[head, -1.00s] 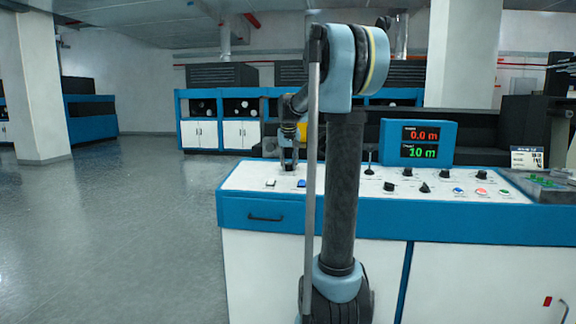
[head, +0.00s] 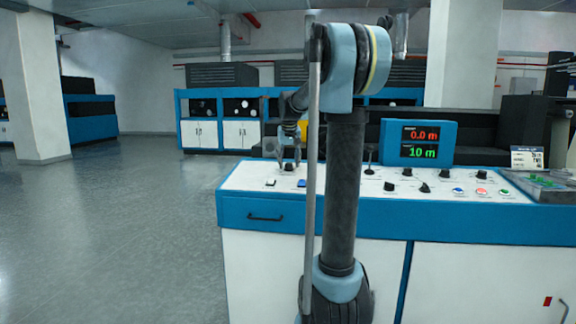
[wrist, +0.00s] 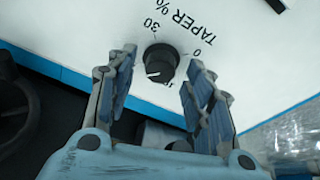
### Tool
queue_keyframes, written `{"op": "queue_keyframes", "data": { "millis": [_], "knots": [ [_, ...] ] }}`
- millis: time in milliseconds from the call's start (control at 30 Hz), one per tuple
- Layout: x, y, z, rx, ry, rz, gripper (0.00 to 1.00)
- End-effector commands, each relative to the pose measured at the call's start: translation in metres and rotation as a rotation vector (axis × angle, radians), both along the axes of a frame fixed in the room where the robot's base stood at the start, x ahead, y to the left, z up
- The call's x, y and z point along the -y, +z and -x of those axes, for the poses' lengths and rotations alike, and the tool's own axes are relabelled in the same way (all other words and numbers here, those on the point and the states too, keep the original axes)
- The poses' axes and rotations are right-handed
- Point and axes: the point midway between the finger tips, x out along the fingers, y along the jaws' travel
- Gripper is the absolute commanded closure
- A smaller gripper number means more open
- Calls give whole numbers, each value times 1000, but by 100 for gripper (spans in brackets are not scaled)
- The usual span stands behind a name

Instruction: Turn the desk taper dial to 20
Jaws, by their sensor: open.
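The taper dial (wrist: 161,62) is a black round knob on the white desk top, with "TAPER %" printed beside it. The numbers 30 and 0 show; another mark by the knob is too small to read. A white pointer line on the knob faces the lower left in the wrist view. My gripper (wrist: 160,68) is open, with one finger on each side of the knob in that view and no visible grip on it. In the head view my gripper (head: 289,156) is just above the dial (head: 289,167), at the desk's back left.
The blue and white desk (head: 400,225) carries several other black knobs, coloured buttons (head: 480,190) and a small lever (head: 370,158). A display (head: 418,142) reads 0.0 m and 10 m. A green item (head: 540,180) lies at the right. Floor at the left is clear.

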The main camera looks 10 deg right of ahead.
Motion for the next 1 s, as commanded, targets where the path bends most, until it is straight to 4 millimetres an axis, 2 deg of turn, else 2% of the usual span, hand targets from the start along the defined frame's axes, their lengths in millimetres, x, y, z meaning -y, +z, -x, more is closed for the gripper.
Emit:
{"op": "queue_keyframes", "data": {
  "millis": [500, 700, 1000],
  "knots": [
    [-5, 82, 33, -1, 1, 0, 52],
    [-6, 98, 40, -1, 1, 0, 52],
    [-6, 101, 41, -1, 1, 0, 52]
  ]
}}
